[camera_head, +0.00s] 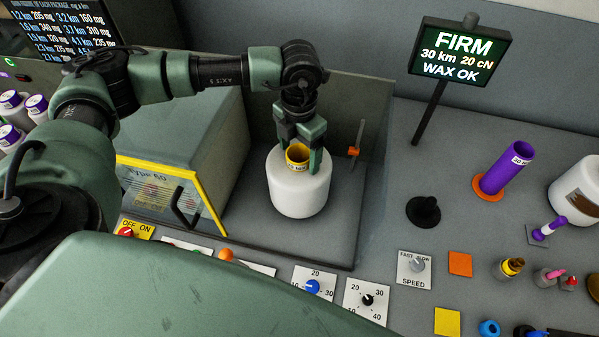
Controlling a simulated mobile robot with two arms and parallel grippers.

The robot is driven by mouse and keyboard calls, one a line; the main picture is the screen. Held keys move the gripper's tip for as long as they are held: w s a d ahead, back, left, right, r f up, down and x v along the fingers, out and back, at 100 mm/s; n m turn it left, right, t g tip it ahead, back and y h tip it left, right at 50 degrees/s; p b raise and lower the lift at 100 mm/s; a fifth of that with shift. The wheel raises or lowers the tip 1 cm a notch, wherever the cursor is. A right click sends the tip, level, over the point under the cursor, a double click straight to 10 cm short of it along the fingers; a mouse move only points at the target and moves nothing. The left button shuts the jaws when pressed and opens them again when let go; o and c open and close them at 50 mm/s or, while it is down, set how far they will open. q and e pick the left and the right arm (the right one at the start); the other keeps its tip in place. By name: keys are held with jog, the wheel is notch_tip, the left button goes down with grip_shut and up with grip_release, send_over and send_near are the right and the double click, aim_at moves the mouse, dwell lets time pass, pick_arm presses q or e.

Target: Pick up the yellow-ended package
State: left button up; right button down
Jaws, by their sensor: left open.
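The yellow-ended package (299,187) is a large white yarn package with a yellow tube end at its top. It stands upright on a grey recessed tray (345,215). My left gripper (303,160) points down at the top of the package. Its fingers are open, around or beside the yellow tube end; I cannot tell if they touch it. Part of the yellow end is hidden by the fingers. My right gripper is not in view.
A green box with a yellow-edged window (180,185) stands left of the package. A thin post with an orange knob (354,151) is close on its right. A purple tube (506,168), a black spindle (424,210) and a sign (461,50) stand further right. Dials line the front.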

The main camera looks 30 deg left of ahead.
pick_arm(q)
jog(key=shift+f, duration=0.2)
grip_shut()
jog(key=shift+w+r, duration=0.1)
jog(key=shift+r+b, duration=0.4)
jog(key=shift+r, duration=0.45)
notch_tip(320, 180, up, 18)
jog(key=b, duration=0.4)
jog(key=shift+r, duration=0.2)
